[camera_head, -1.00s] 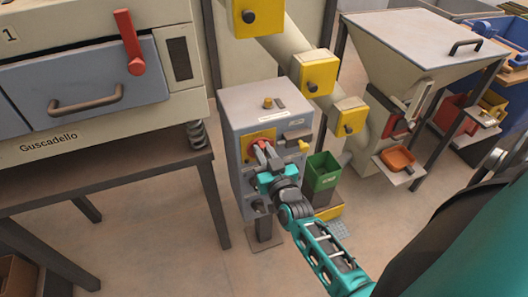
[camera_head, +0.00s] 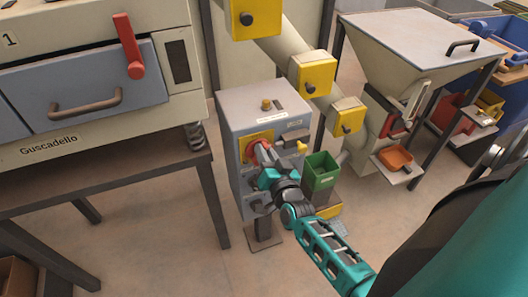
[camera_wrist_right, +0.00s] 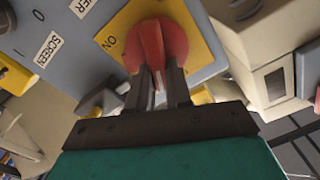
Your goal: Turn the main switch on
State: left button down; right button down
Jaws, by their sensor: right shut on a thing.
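The main switch is a red rotary knob (camera_wrist_right: 150,45) on a yellow plate (camera_wrist_right: 190,22) marked ON, on the front of a grey control box (camera_head: 262,110). In the head view its red (camera_head: 258,147) shows just past my right gripper (camera_head: 264,155). In the wrist view the two dark fingers of my right gripper (camera_wrist_right: 160,85) are shut on the knob's red grip, one on each side. The grip points towards the gripper's palm. The far side of the knob is hidden. My left gripper is in neither current view.
The box also carries a black knob labelled SCREEN (camera_wrist_right: 15,18). A green bin (camera_head: 321,172) stands right of the box. A hopper (camera_head: 415,45) stands further right, and a machine with a red lever (camera_head: 130,45) is at the left. Floor is free in front.

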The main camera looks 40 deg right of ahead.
jog(key=shift+d+f+m+b, duration=0.25)
jog(key=shift+m+b, duration=0.2)
jog(key=shift+m, duration=1.65)
jog(key=shift+d+f+m+b, duration=0.15)
jog(key=shift+m+b, duration=0.3)
jog(key=shift+m, duration=1.65)
jog(key=shift+d+f+m+b, duration=0.15)
jog(key=shift+f+m+b, duration=0.25)
jog(key=shift+m, duration=1.7)
jog(key=shift+r, duration=0.15)
jog(key=c, duration=1.3)
grip_release()
jog(key=shift+o, duration=1.3)
jog(key=shift+s, duration=0.15)
jog(key=v, duration=1.2)
jog(key=shift+s, duration=0.4)
